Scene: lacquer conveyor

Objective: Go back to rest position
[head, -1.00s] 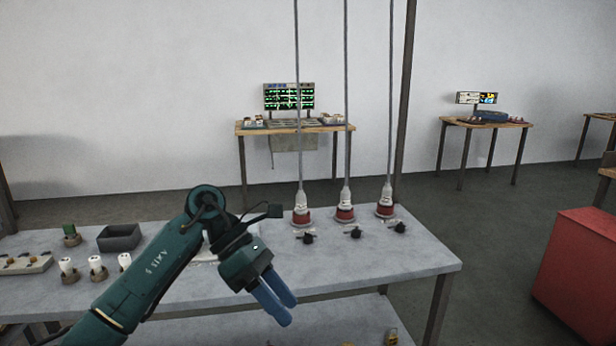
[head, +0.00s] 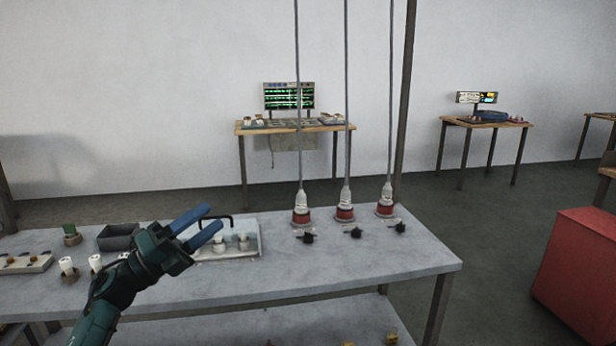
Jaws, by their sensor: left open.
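My left gripper (head: 214,223) is in the head view at the left of centre, above the grey table (head: 350,268). Its two blue fingers are apart and point up and to the right. Nothing is between them. A clear tray (head: 252,250) holding white pieces lies just behind and to the right of the fingers. My right gripper is not in view.
Three red-based fixtures (head: 345,213) on hanging cables stand on the table, with small black knobs (head: 356,232) before them. A dark bin (head: 119,237) and white cylinders in holders (head: 67,267) are at left. A red cabinet (head: 580,270) is at right.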

